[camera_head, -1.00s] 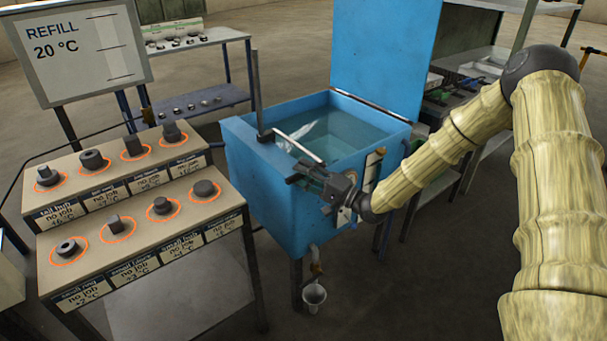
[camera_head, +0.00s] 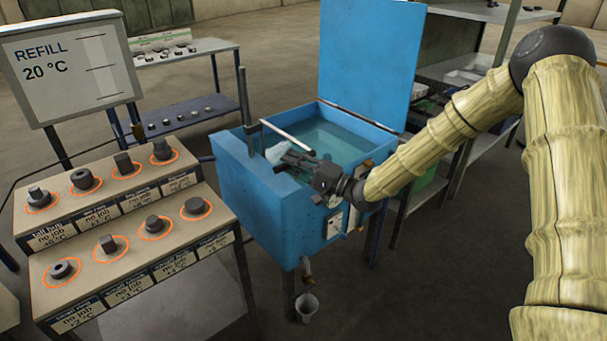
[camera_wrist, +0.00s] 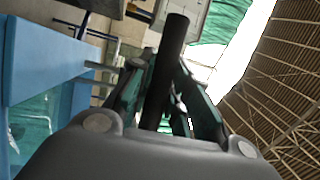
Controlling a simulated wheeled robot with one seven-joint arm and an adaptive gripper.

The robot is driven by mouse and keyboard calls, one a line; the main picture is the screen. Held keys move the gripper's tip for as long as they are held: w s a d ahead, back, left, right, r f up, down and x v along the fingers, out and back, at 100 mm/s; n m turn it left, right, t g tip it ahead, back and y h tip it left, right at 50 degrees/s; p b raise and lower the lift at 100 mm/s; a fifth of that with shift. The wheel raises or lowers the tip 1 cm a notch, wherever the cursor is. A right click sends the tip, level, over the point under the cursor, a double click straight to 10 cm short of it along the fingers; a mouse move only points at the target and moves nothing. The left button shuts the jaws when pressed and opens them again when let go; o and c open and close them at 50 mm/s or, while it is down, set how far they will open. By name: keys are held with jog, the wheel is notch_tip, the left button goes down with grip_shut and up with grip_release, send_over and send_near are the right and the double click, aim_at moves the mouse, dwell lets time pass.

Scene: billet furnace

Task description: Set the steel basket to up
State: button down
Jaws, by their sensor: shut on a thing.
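The steel basket itself is not clearly visible at the blue tank (camera_head: 262,212); a pale shape shows behind my gripper at the water, and I cannot tell if it is basket or reflection. A pale bar (camera_head: 285,137) slopes from near an upright dark post (camera_head: 243,100) toward my gripper. My gripper (camera_head: 288,158) is above the tank's near rim. In the wrist view it is shut on a dark round handle (camera_wrist: 168,65) that stands between the fingers. The handle's link to the basket is hidden.
The tank's blue lid (camera_head: 370,60) stands open behind the water. A stepped stand (camera_head: 150,255) with several parts is on the left, under a "REFILL 20 °C" sign (camera_head: 70,70). A small white cup (camera_head: 307,307) hangs below the tank's drain. Shelves stand behind.

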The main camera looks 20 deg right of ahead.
notch_tip(320, 180, up, 14)
jog(key=p, duration=0.5)
jog(key=shift+p, duration=0.4)
jog(key=shift+w+r, duration=0.1)
jog(key=c, duration=1.3)
grip_release()
jog(key=shift+f, duration=0.2)
jog(key=v, duration=1.2)
